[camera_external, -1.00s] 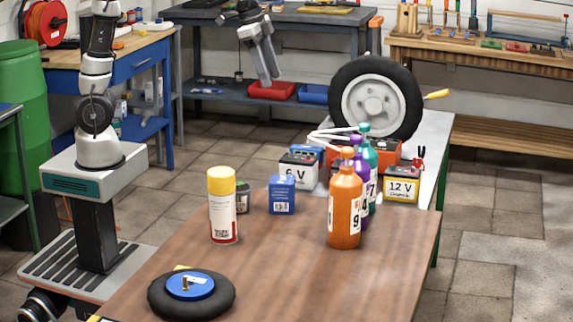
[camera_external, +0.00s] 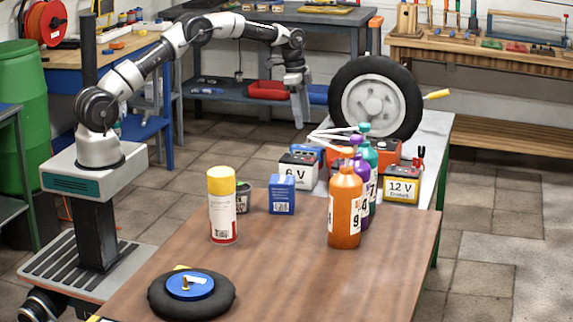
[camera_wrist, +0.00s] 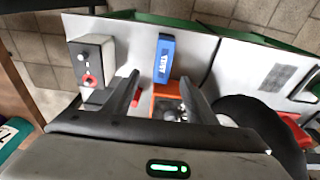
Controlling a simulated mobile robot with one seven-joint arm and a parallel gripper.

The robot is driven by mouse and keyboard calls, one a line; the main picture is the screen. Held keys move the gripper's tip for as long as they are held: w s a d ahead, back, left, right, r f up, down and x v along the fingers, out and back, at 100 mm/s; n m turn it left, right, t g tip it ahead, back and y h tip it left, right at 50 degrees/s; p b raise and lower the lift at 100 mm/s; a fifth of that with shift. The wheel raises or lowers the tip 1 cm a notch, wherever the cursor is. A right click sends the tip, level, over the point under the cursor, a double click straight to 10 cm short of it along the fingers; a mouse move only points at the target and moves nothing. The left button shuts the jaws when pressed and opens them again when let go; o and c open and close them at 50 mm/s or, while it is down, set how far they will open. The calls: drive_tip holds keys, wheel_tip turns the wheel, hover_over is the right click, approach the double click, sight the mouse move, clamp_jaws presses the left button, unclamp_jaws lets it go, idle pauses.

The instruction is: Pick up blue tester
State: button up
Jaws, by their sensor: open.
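A blue tester (camera_wrist: 165,57) with a pale label lies on the grey worktop, seen just beyond and between my fingertips in the wrist view. A blue thing behind the 6 V battery in the external view (camera_external: 307,150) appears to be the same one, partly hidden. My gripper (camera_external: 298,124) points down above that area, apart from it. In the wrist view my gripper (camera_wrist: 160,80) has its two dark fingers spread, with nothing held between them.
An orange device (camera_wrist: 166,90) sits close to the tester. A black-and-white box with a red knob (camera_wrist: 92,62) stands to its left. The wheel (camera_external: 376,100) stands right of my gripper. Several bottles (camera_external: 345,205) and the 6 V battery (camera_external: 298,172) stand nearer the camera.

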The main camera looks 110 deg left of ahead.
sight(306, 147)
drive_tip(key=f, duration=0.4)
drive_tip(key=w+f+b, duration=0.1)
drive_tip(key=f, duration=0.1)
drive_tip(key=shift+f, duration=0.2)
drive_tip(key=shift+w+a+f+b, duration=0.15)
drive_tip(key=shift+f+b, duration=0.1)
drive_tip(key=shift+f, duration=1.1)
drive_tip(key=shift+w+a+f+b, duration=0.15)
drive_tip(key=shift+f+b, duration=0.1)
drive_tip(key=shift+f, duration=1.05)
drive_tip(key=shift+s+f, duration=0.15)
drive_tip(key=shift+f, duration=0.1)
drive_tip(key=shift+c, duration=0.3)
drive_tip(key=shift+r, duration=0.15)
drive_tip(key=c, duration=1.2)
